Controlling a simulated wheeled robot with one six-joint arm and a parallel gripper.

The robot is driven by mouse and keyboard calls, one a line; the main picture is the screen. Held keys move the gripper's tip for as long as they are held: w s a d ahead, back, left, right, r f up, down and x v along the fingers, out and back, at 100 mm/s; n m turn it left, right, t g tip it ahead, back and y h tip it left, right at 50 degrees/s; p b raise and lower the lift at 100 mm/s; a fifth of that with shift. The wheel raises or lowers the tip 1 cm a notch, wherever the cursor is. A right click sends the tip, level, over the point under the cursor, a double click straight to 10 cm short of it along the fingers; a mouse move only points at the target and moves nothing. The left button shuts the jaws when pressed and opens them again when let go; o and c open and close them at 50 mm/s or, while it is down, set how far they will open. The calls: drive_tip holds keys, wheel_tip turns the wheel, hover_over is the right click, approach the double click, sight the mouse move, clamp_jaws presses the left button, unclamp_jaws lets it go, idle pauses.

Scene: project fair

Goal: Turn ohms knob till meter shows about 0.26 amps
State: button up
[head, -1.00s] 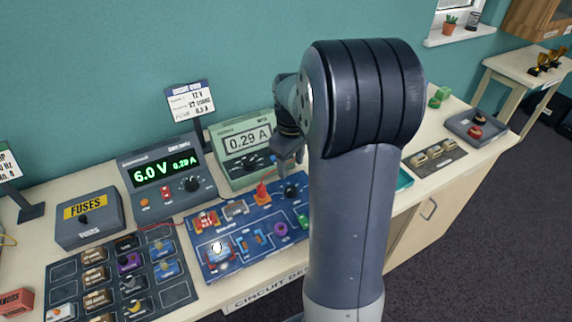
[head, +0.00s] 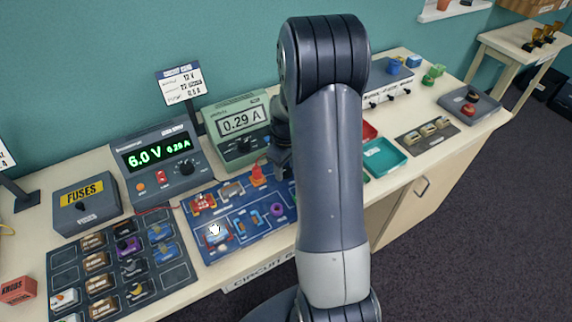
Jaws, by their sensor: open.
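The green meter (head: 253,101) stands at the back of the bench and its display reads 0.29 A. The blue circuit board (head: 253,249) lies in front of it, with a lit bulb (head: 214,230), a red-orange switch (head: 257,176) and a purple part (head: 277,210). The board's black ohms knob, toward its right end, is hidden behind my arm and gripper. My gripper (head: 283,170) is open, pointing down over the right part of the board. Its fingertips are mostly hidden, so I cannot tell whether they touch the knob.
The power supply (head: 130,140) left of the meter reads 6.0 V. A fuses box (head: 88,215) and a tray of parts (head: 64,252) are at the left. A teal tray (head: 384,157) and a pad with red and dark buttons (head: 487,111) are to the right.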

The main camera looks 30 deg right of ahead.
sight(286, 169)
drive_tip(key=shift+c, duration=0.4)
drive_tip(key=c, duration=0.9)
drive_tip(key=shift+f+m+b, duration=0.1)
drive_tip(key=shift+m+b, duration=0.3)
drive_tip(key=shift+m, duration=0.1)
drive_tip(key=shift+m+b, duration=0.3)
drive_tip(key=shift+m, duration=0.6)
drive_tip(key=o, duration=1)
wheel_tip(286, 169, up, 11)
drive_tip(key=shift+b, duration=0.55)
